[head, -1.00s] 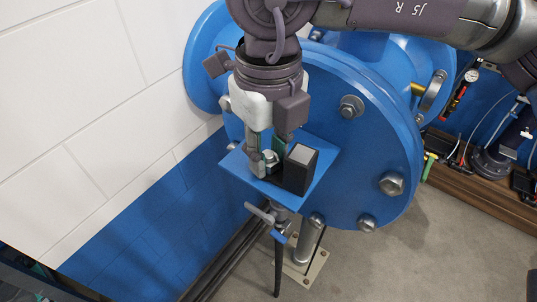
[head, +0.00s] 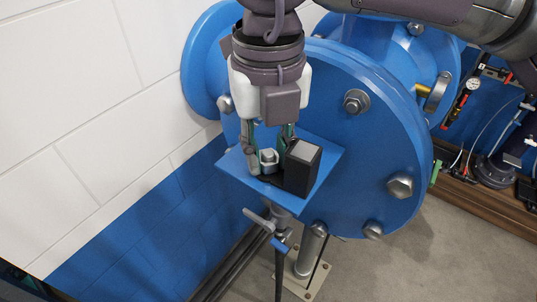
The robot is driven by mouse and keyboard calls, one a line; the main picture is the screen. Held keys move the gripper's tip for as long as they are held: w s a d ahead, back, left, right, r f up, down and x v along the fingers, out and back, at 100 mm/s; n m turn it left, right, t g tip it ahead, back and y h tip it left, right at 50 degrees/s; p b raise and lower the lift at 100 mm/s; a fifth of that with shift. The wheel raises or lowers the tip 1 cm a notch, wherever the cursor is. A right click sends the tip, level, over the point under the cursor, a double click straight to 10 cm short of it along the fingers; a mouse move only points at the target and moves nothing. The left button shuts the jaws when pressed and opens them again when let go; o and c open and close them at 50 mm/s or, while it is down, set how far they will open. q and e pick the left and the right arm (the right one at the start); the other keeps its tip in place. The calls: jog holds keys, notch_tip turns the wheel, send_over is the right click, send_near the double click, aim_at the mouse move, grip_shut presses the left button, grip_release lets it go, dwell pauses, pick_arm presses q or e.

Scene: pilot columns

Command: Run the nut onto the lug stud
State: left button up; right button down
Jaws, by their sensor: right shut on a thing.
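My right gripper (head: 267,158) points straight down over a small blue plate (head: 316,186) in front of the big blue flange. Its fingers are shut on a silver hex nut (head: 268,157) low over the plate. The lug stud cannot be told apart; the nut and fingers hide what is below, so I cannot tell how far the nut sits on it. My left gripper is not in view.
A black box with a grey top (head: 301,168) stands on the plate, close beside the right finger. The blue flange (head: 375,145) with several large bolts rises behind. A valve handle (head: 266,222) hangs below the plate. A white and blue wall is at left.

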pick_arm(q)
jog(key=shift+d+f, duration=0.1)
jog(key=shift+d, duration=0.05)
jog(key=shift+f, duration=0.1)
pick_arm(e)
jog(key=shift+f+m+b, duration=0.15)
jog(key=shift+m+b, duration=0.2)
jog(key=shift+m, duration=0.05)
jog(key=shift+m+b, duration=0.55)
jog(key=shift+m, duration=0.15)
jog(key=shift+m+b, duration=0.4)
jog(key=shift+m, duration=0.6)
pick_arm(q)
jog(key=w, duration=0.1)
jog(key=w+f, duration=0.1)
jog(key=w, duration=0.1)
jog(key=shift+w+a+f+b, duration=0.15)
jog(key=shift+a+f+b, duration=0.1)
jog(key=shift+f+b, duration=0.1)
pick_arm(e)
jog(key=shift+m, duration=0.3)
